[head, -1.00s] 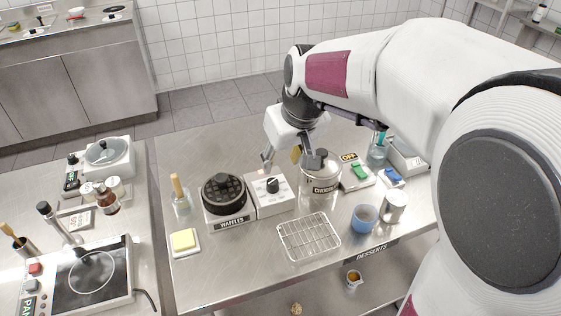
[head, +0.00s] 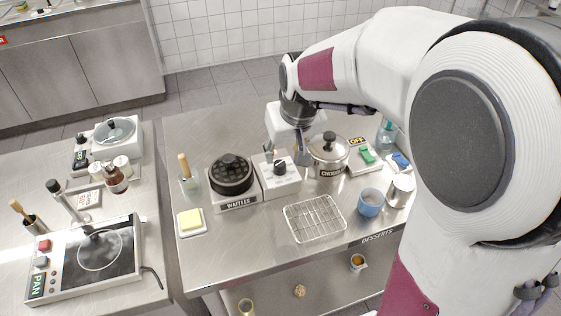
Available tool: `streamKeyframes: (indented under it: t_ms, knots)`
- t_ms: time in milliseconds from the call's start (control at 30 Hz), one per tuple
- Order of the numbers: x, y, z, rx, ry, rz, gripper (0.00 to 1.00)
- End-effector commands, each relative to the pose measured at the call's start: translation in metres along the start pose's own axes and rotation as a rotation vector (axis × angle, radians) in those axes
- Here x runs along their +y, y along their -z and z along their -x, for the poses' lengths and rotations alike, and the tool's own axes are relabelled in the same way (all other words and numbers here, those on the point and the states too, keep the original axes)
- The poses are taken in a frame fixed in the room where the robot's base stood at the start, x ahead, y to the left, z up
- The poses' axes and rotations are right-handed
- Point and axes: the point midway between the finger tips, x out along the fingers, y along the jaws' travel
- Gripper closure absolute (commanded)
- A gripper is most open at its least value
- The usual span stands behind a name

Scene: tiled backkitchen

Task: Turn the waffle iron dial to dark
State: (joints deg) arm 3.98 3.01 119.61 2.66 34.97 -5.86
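The waffle iron (head: 231,180) is a round black plate on a white base with a WAFFLES label, on the steel table. Its white control box (head: 270,186) joins it on the right and carries a black dial (head: 280,168). The dial's setting marks are too small to read. I cannot tell whether either finger touches the dial.
The chocolate pot (head: 327,171) stands close to the right of my gripper. A wire rack (head: 314,218) and a blue cup (head: 371,202) are in front. A butter dish (head: 191,222) and a jar with a brush (head: 188,182) are left. The table behind the waffle iron is clear.

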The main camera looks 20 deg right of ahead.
Motion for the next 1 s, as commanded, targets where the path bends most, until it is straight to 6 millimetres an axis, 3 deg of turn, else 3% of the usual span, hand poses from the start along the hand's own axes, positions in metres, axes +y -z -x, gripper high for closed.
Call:
streamKeyframes:
  t_ms: [600, 1000]
  knots:
    - [0.0, 0.0, -0.059, -0.001, 0.0, 0.0, 0.61]
    - [0.0, 0.0, -0.071, 0.0, 0.0, 0.0, 0.61]
